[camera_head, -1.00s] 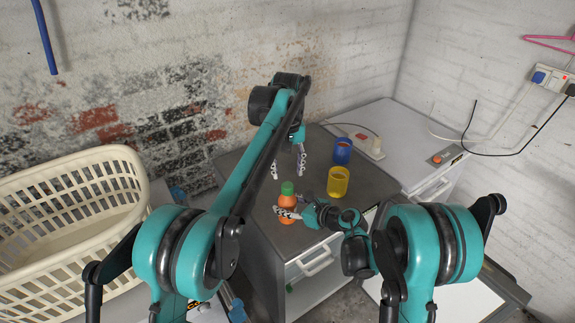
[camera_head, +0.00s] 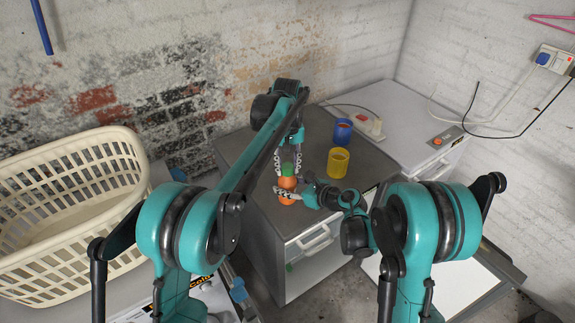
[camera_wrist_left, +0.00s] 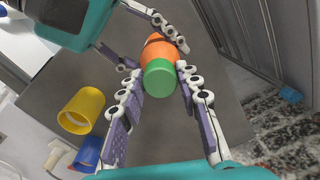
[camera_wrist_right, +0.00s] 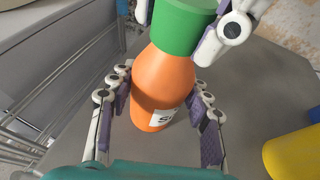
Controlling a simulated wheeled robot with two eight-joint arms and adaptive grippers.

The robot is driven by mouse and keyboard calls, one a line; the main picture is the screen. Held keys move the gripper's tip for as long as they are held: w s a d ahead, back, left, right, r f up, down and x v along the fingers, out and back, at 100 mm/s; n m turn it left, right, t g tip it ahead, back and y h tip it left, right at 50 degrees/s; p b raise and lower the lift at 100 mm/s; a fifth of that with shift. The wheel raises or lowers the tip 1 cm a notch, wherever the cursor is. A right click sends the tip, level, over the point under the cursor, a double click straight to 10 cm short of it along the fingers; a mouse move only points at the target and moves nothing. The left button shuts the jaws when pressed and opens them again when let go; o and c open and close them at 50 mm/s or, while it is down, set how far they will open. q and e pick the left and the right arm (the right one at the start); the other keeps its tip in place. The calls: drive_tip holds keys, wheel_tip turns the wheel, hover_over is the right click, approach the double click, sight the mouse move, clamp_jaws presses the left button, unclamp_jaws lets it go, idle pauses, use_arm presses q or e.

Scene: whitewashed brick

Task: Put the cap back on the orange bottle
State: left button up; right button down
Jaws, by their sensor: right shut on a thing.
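The orange bottle (camera_head: 287,184) stands upright on the dark cabinet top. It has a white label in the right wrist view (camera_wrist_right: 163,88). The green cap (camera_head: 288,169) sits on top of the bottle, also seen in the left wrist view (camera_wrist_left: 159,77); how tightly it is on I cannot tell. My right gripper (camera_head: 284,193) is shut around the bottle's body, a finger on each side. My left gripper (camera_head: 288,172) points down with its fingers on either side of the cap. It looks open, with narrow gaps beside the cap. It also shows in the left wrist view (camera_wrist_left: 160,72).
A yellow cup (camera_head: 338,162) and a blue cup (camera_head: 343,131) stand to the right of the bottle on the cabinet top (camera_head: 250,200). A cream laundry basket (camera_head: 70,210) is at left. A socket adapter with a cable (camera_head: 374,126) lies at the back right.

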use_arm(q)
clamp_jaws()
drive_tip(key=o, duration=1.3)
unclamp_jaws()
drive_tip(key=shift+c, duration=0.2)
wheel_tip(320, 180, up, 12)
use_arm(e)
drive_tip(key=c, duration=0.6)
unclamp_jaws()
